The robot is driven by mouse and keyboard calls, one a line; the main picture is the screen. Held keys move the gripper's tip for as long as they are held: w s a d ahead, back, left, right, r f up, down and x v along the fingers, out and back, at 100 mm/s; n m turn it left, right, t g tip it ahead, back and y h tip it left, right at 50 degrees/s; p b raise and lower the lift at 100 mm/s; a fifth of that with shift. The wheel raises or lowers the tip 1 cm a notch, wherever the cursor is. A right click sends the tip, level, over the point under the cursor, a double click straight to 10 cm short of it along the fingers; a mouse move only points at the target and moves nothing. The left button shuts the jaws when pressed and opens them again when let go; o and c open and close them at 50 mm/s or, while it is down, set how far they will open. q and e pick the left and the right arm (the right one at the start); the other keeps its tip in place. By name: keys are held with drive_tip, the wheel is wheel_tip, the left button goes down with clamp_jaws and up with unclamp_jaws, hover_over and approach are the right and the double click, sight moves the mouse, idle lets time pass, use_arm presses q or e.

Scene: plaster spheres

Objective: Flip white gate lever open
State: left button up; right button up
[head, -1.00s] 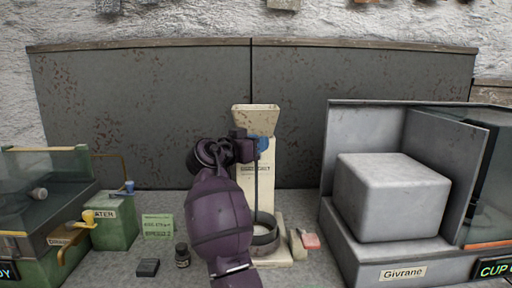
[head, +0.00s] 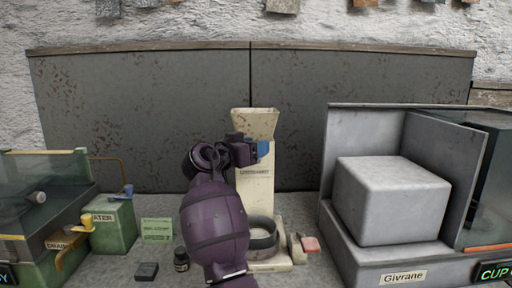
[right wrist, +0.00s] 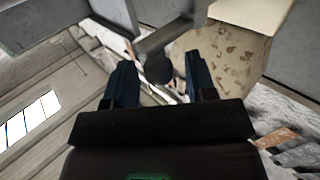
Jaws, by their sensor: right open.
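A cream dispenser tower (head: 254,190) with a flared hopper (head: 255,122) stands at the centre back of the counter. My right gripper (head: 259,149), with blue fingertips, is at the tower's upper front, just below the hopper. In the right wrist view my right gripper (right wrist: 160,88) is open. A dark grey bar with a rounded end (right wrist: 159,68) lies between or just beyond its fingers; contact is unclear. I cannot tell whether this bar is the white gate lever. No clearly white lever shows. My left gripper is out of view.
A dark ring-shaped holder (head: 263,238) sits at the tower's foot. A grey cabinet with a pale block (head: 392,200) stands at right. A green water box (head: 111,226) with taps is at left. A small dark bottle (head: 181,259) and a green card (head: 156,231) lie between.

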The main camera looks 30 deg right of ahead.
drive_tip(key=v, duration=1)
drive_tip(key=shift+r, duration=0.1)
